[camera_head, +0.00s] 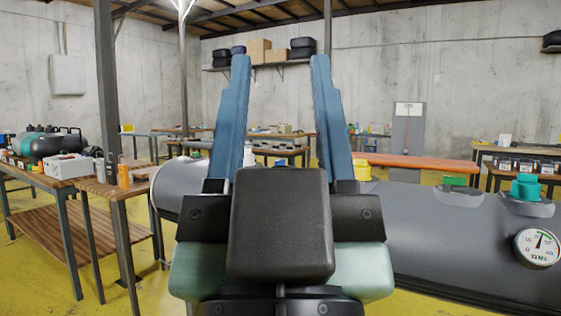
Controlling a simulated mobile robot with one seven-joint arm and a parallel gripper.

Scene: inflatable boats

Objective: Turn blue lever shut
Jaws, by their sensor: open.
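My gripper (281,66) is in the middle of the view, with its two blue fingers pointing up and spread apart. It is open, and nothing shows between the fingers. Behind it lies a large grey inflatable tube (425,240), running from the left of my gripper to the right edge. On the tube's right part sit a teal valve cap (525,187) and a round white pressure gauge (538,247). A yellow fitting (361,171) shows just right of the right finger. I cannot make out a blue lever; my gripper hides part of the tube.
A wooden table (45,182) at left holds a white box (68,167), an orange bottle (124,176) and other items. An orange tabletop or board (417,162) lies beyond the tube. More workbenches stand at the back.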

